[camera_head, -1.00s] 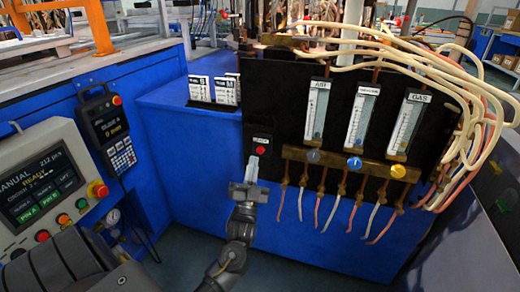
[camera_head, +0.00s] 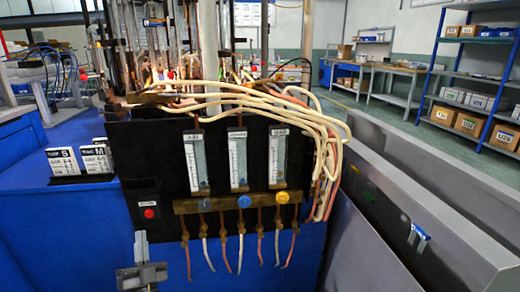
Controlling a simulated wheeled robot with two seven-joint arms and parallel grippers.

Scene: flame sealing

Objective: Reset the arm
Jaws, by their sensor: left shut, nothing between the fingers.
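My left gripper (camera_head: 140,238) shows at the bottom left of the head view, pointing up, with its fingers shut and empty. It is just below the black box with the red button (camera_head: 149,213), and the fingertips look apart from the button. Most of my left arm is below the picture edge. My right gripper is not in view.
A black panel (camera_head: 160,165) carries several flow meters over a brass bar with a grey, a blue (camera_head: 244,201) and a yellow knob (camera_head: 283,197). Pale hoses (camera_head: 325,130) loop at its right. White number cards (camera_head: 95,160) stand at left. Grey metal panels (camera_head: 400,215) lie at right.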

